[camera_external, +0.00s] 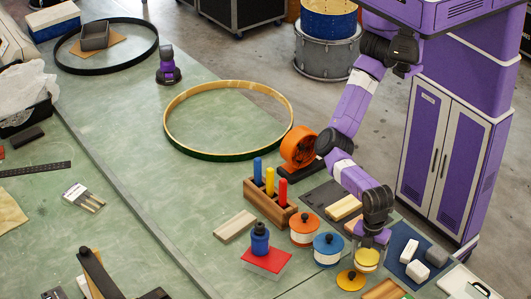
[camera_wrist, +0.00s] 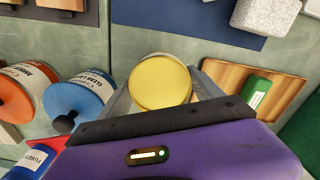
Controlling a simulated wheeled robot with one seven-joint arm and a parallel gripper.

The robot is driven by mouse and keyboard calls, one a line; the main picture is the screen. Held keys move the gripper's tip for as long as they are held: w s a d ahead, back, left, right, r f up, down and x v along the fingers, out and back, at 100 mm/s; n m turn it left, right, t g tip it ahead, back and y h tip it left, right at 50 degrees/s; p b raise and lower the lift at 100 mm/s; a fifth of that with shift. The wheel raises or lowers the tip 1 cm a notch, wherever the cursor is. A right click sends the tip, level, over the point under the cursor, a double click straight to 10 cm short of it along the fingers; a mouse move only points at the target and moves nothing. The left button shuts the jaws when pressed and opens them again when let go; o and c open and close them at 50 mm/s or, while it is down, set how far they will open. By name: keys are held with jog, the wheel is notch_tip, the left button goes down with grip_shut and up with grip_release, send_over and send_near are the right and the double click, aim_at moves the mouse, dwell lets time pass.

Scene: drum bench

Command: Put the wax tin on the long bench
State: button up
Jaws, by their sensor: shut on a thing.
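My gripper (camera_external: 368,246) is shut on a round yellow tin (camera_external: 367,259), which seems to be the wax tin; no label is readable. In the wrist view the tin's flat yellow top (camera_wrist: 160,82) sits between the jaws, and my gripper's body hides its near side. The tin is close above the green worktop, but I cannot tell whether it touches. The long green bench (camera_external: 130,125) runs from the front to the back left, with a large hoop (camera_external: 168,135) on it.
An orange canister (camera_external: 304,230) and a blue-lidded canister (camera_external: 328,250) stand left of my gripper. A yellow lid with a black knob (camera_external: 350,280) lies in front. A dark blue mat (camera_external: 398,239) with grey blocks is at right. Bare bench shows near the wooden block (camera_external: 235,226).

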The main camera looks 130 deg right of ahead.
aim_at(370, 269)
jog(key=shift+f, duration=1.85)
jog(key=shift+d, duration=0.1)
jog(key=o, duration=2)
jog(key=shift+f, duration=0.15)
notch_tip(370, 269, up, 12)
jog(key=shift+r, duration=0.2)
